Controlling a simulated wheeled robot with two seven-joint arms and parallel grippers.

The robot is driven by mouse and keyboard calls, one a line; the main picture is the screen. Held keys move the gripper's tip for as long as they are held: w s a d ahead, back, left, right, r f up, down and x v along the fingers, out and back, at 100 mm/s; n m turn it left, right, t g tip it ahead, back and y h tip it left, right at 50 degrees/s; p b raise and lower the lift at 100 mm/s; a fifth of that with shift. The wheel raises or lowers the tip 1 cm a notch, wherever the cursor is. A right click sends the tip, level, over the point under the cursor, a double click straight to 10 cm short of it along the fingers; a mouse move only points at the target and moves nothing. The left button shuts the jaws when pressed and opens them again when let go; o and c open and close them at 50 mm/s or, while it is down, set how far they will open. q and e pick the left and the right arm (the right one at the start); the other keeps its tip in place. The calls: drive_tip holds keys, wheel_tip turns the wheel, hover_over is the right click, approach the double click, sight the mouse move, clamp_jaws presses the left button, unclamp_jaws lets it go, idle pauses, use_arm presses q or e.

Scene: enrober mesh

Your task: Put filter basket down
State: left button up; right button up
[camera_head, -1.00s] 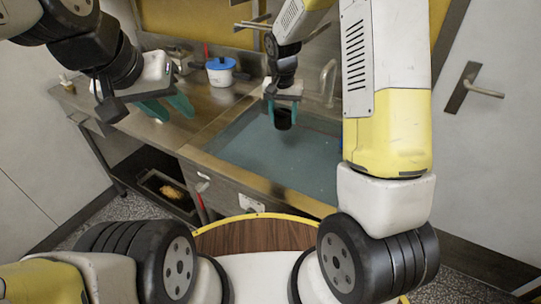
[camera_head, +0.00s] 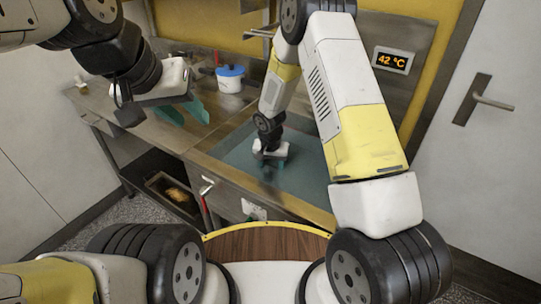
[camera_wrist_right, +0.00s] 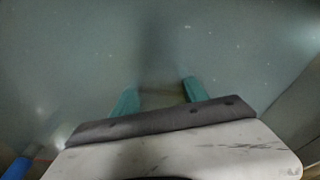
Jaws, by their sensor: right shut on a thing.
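My right gripper (camera_head: 271,156) is down in the sink (camera_head: 309,180), at the murky blue-grey liquid. In the right wrist view, its two teal fingers (camera_wrist_right: 160,97) stand apart around something blurred and faint in the liquid. The dark filter basket is held there, mostly hidden by the gripper and the liquid; I cannot tell whether it touches the sink's bottom. My left gripper (camera_head: 187,112) hangs over the metal counter, left of the sink, with its teal fingers apart and nothing between them.
A blue-lidded white pot (camera_head: 230,79) stands on the counter (camera_head: 150,128) behind the left gripper. A display reading 42 °C (camera_head: 393,60) is on the back wall. A dark tray (camera_head: 172,189) sits on the lower shelf. The sink's front rim lies close before the right arm.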

drive_tip(key=shift+f, duration=1)
drive_tip(key=o, duration=1.4)
drive_tip(key=shift+f, duration=0.15)
drive_tip(key=shift+c, duration=0.2)
